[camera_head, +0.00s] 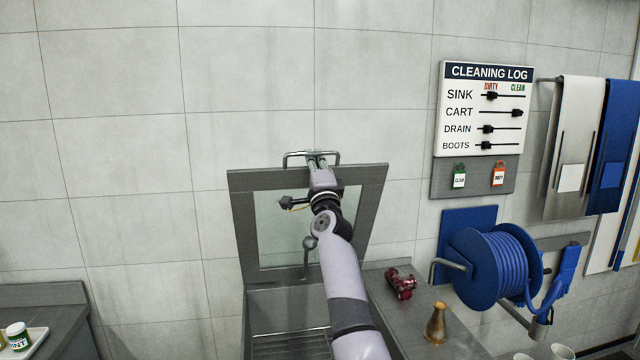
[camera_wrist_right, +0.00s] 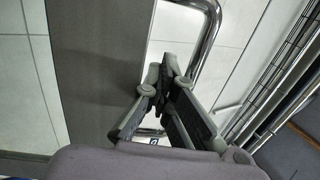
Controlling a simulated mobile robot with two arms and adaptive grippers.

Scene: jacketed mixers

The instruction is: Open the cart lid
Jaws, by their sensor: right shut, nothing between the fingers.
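The cart lid (camera_head: 374,205) is a grey frame with a clear pane. It stands raised, nearly upright, at the back of the open cart (camera_head: 258,318), in front of the tiled wall. A chrome bar handle (camera_head: 290,156) is on its top edge. My right gripper (camera_head: 318,158) is at this handle, shut and empty. In the right wrist view the closed fingertips (camera_wrist_right: 166,82) are beside the grey lid edge (camera_wrist_right: 95,70), in front of the opening of the chrome handle (camera_wrist_right: 209,45). I cannot tell whether they touch the handle. My left gripper is out of view.
A blue hose reel (camera_head: 490,265) and a cleaning log board (camera_head: 484,110) are on the wall. A tray with bottles (camera_head: 32,345) is at the left.

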